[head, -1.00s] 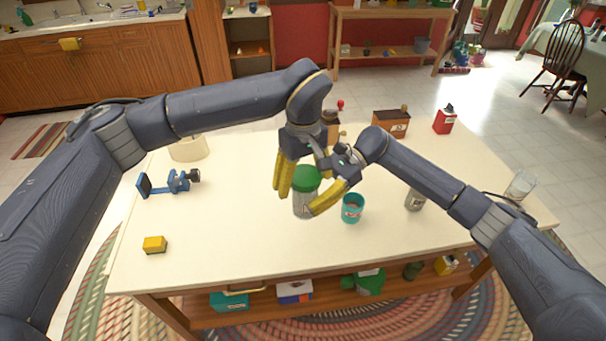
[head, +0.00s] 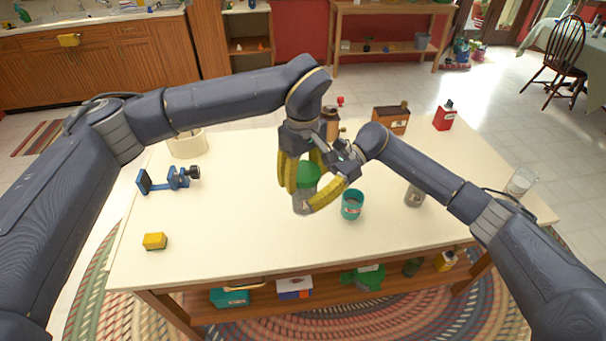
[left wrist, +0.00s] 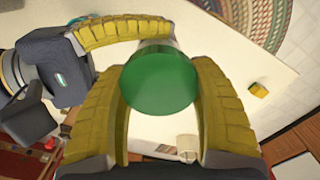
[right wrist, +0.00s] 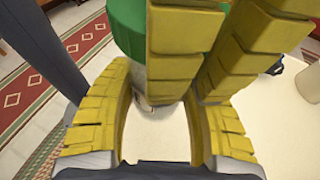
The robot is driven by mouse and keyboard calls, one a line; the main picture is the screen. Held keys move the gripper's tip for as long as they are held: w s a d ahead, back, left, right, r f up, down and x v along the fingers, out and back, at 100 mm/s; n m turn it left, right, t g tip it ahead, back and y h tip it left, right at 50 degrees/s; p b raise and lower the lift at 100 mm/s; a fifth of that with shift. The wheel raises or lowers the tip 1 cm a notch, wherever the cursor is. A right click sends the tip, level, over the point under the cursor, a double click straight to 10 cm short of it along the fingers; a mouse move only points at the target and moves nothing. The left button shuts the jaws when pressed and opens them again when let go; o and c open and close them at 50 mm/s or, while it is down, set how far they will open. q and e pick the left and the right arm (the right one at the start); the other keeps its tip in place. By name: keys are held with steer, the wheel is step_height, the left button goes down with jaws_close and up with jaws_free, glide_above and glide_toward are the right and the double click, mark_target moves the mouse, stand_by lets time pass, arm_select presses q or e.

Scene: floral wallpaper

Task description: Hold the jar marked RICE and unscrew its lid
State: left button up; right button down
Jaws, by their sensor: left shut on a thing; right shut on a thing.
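The jar (head: 302,204) stands upright near the middle of the table, a clear-grey body with a green lid (head: 307,175). Its marking is too small to read. My left gripper (head: 304,177) reaches down from above, its yellow fingers shut on the lid's sides; the lid also fills the middle of the left wrist view (left wrist: 158,80). My right gripper (head: 319,198) comes in from the right, lower down, shut on the jar's body below the lid. In the right wrist view the left fingers hide much of the lid (right wrist: 126,28) and jar.
A teal cup (head: 352,204) stands close to the right of the jar. A grey shaker (head: 414,196) and a glass (head: 520,182) are further right. A brown box (head: 391,120) and red container (head: 444,116) stand behind. The blue device (head: 170,180) and yellow block (head: 155,241) lie left; the front is clear.

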arm_select(q)
steer(key=n, duration=0.7)
steer(key=shift+s+a, duration=0.15)
steer(key=shift+s, duration=0.05)
arm_select(e)
steer(key=shift+w+d+f, duration=0.1)
steer(key=shift+d, duration=0.05)
arm_select(q)
steer(key=n, duration=0.5)
steer(key=shift+s+n, duration=0.15)
steer(key=shift+n, duration=0.25)
steer(key=n, duration=0.5)
steer(key=shift+s+r+n, duration=0.1)
steer(key=shift+n, duration=0.2)
steer(key=n, duration=0.5)
steer(key=shift+s+d+n, duration=0.1)
steer(key=shift+d+n, duration=0.15)
steer(key=shift+n, duration=0.15)
steer(key=n, duration=0.4)
steer(key=shift+d+n, duration=0.1)
steer(key=shift+n, duration=0.2)
steer(key=n, duration=0.4)
steer(key=shift+d+n, duration=0.15)
steer(key=shift+n, duration=0.15)
steer(key=n, duration=0.4)
steer(key=shift+d+n, duration=0.1)
steer(key=shift+n, duration=0.2)
steer(key=n, duration=0.3)
steer(key=shift+w+n, duration=0.25)
steer(key=shift+n, duration=0.15)
